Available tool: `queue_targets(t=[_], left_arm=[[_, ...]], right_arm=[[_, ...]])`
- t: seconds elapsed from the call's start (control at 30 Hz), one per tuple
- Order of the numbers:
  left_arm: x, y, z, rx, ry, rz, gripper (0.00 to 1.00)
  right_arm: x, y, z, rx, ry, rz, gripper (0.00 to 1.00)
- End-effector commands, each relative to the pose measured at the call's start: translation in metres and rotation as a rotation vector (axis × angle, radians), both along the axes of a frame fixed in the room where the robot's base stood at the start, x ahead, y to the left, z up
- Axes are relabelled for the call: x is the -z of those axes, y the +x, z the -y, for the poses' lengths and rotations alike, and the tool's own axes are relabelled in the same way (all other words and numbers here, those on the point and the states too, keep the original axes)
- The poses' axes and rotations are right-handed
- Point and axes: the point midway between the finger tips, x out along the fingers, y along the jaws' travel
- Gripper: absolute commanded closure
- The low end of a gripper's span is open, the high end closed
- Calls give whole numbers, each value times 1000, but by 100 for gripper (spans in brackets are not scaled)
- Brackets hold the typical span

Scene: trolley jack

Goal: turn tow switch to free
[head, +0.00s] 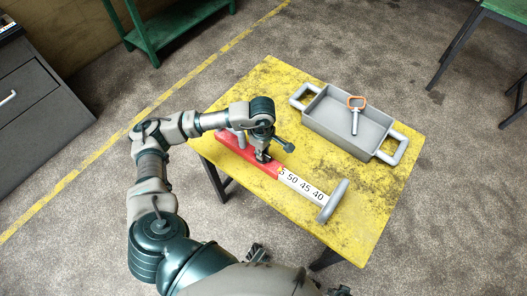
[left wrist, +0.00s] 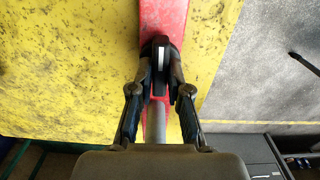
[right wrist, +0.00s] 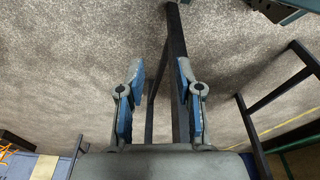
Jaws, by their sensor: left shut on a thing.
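A red bar (head: 232,146) with a white scale (head: 303,186) reading 50, 45, 40 lies across the yellow table, with a grey crosspiece (head: 332,201) at its near right end. My left gripper (head: 264,152) is over the bar's middle. In the left wrist view, my left gripper (left wrist: 160,72) is shut on a dark switch (left wrist: 160,47) with a pale stripe, set on the red bar. The switch's marks cannot be read. My right gripper (right wrist: 157,75) is open and empty, with bare floor and dark metal legs beyond it.
The yellow table (head: 275,85) carries a grey tray (head: 325,120) with two handles. An orange-handled pin (head: 355,112) lies in the tray. A green bench (head: 165,38) and a grey cabinet (head: 38,105) stand at left, a stool at upper right.

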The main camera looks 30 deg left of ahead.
Motion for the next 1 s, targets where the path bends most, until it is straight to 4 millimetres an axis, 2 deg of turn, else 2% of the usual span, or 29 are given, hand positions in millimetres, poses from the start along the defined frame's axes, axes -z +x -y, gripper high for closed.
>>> queue_targets(t=[0.23, 0.6, 0.63, 0.7, 1.0], left_arm=[[-1, 1, 0, 35, -1, 3, 100], [-1, 0, 0, 38, -1, 3, 100], [-1, 0, 0, 38, -1, 3, 76], [-1, 0, 0, 37, 0, 3, 59], [-1, 0, 0, 37, 0, 2, 58]], right_arm=[[-9, 2, 0, 1, 0, 4, 65], [-10, 3, 0, 1, 1, 4, 65], [-10, 3, 0, 1, 1, 4, 65], [-10, 3, 0, 1, 1, 5, 65], [-8, 1, 0, 1, 0, 0, 65]])
